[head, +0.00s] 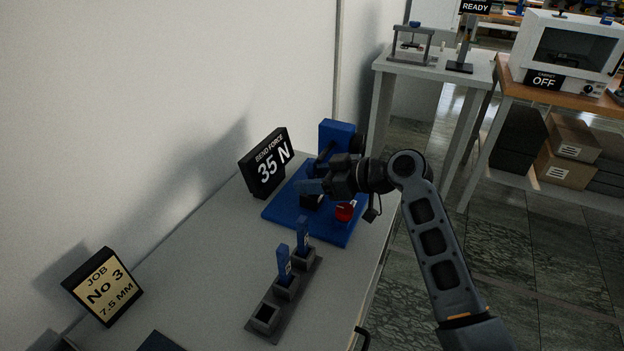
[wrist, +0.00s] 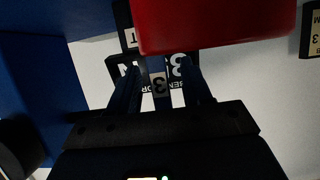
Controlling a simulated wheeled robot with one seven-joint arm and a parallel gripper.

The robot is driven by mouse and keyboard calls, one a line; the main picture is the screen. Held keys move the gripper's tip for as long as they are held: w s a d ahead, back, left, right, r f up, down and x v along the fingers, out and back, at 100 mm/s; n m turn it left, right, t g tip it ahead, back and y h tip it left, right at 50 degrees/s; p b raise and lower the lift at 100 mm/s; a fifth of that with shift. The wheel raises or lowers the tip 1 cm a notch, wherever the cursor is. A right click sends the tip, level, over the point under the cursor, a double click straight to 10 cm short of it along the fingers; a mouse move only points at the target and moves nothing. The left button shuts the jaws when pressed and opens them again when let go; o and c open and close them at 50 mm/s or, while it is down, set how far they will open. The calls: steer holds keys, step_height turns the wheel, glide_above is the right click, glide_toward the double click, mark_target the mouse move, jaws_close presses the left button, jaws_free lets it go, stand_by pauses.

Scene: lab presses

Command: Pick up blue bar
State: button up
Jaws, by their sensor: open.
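My gripper (head: 314,187) is over the blue base of the bend-force press, its fingers pointing left. In the wrist view my gripper (wrist: 160,76) is open, with one finger on each side of a blue bar (wrist: 158,84) labelled 3. Whether the fingers touch the bar cannot be told. The press (head: 285,212) has a blue base, a blue upright and a red part (head: 345,211); the red part also fills the top of the wrist view (wrist: 215,22). My gripper hides most of the bar in the head view.
Two other blue bars (head: 283,262) (head: 302,230) stand in a dark rack (head: 265,318) with one empty slot. A "BEND FORCE 35 N" display (head: 266,163) stands behind the press. A "JOB No 3 7.5 MM" sign (head: 103,287) is at the left. The table between is clear.

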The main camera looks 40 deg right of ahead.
steer(key=shift+c, duration=0.4)
jaws_close()
step_height(320, 180, up, 10)
steer(key=shift+f+b, duration=0.1)
steer(key=shift+b, duration=0.4)
